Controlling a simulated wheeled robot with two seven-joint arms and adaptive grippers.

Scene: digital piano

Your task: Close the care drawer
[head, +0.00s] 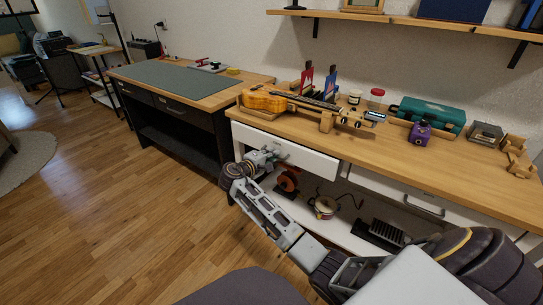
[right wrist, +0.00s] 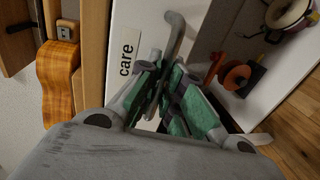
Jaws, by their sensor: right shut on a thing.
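The care drawer (head: 305,159) is the white left drawer under the wooden workbench top. Its front appears to stand a little out from the bench. In the right wrist view its white front (right wrist: 126,25) carries a label reading "care" (right wrist: 125,52). My right gripper (head: 275,156) is at the drawer's front. In the right wrist view the green-padded fingers of this gripper (right wrist: 165,88) are closed around the grey drawer handle (right wrist: 174,35). The fingers hide part of the handle. My left gripper is not in view.
A ukulele-like instrument (head: 265,101) lies on the bench (head: 470,165) above the drawer. A second white drawer (head: 400,195) is to the right. The open shelf below holds an orange-red spool (head: 288,181) and a round pot-like item (head: 323,208). Wooden floor (head: 130,210) is clear at left.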

